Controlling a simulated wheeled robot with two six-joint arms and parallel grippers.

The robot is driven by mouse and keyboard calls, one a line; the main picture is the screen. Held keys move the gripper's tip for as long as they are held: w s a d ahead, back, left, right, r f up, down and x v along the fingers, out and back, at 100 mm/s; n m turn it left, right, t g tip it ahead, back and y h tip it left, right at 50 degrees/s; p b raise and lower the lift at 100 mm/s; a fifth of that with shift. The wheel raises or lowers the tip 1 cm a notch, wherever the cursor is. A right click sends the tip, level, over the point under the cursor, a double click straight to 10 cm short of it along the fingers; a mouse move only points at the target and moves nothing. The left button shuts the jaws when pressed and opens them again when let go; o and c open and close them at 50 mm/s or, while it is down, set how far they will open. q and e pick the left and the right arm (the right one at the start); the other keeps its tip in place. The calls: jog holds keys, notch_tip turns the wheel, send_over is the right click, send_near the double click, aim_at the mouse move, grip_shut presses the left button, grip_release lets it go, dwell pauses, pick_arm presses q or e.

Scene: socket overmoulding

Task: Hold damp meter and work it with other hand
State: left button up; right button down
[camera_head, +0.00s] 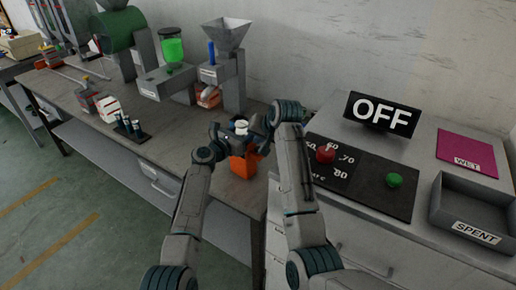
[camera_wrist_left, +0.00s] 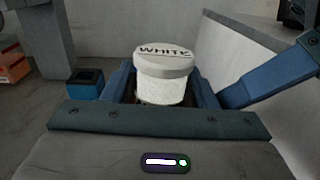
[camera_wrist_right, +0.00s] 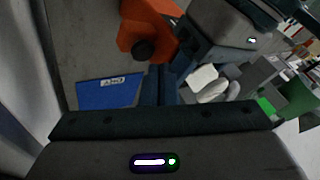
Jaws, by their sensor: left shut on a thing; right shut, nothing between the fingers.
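My left gripper (camera_head: 236,133) is shut on a round white tub (camera_wrist_left: 165,75) with a lid marked WHITE. The tub is upright between the fingers and its top also shows in the head view (camera_head: 241,127). My right gripper (camera_head: 258,138) is shut and empty, close to the right of the left gripper. One blue finger of it (camera_wrist_left: 268,83) shows beside the tub in the left wrist view. An orange thing (camera_head: 243,166) is below the grippers; the right wrist view shows it (camera_wrist_right: 148,22) with a black round part. I cannot tell which thing is the damp meter.
On the right cabinet are an OFF sign (camera_head: 382,114), a panel with a red knob (camera_head: 325,154) and a green button (camera_head: 395,180), a magenta WET mat (camera_head: 466,152) and a SPENT tray (camera_head: 478,232). Hopper machines (camera_head: 226,75) stand at the back. A blue mat (camera_wrist_right: 110,92) lies below my right gripper.

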jog(key=shift+r, duration=2.45)
pick_arm(q)
jog(key=o, duration=1.2)
jog(key=shift+c, duration=0.2)
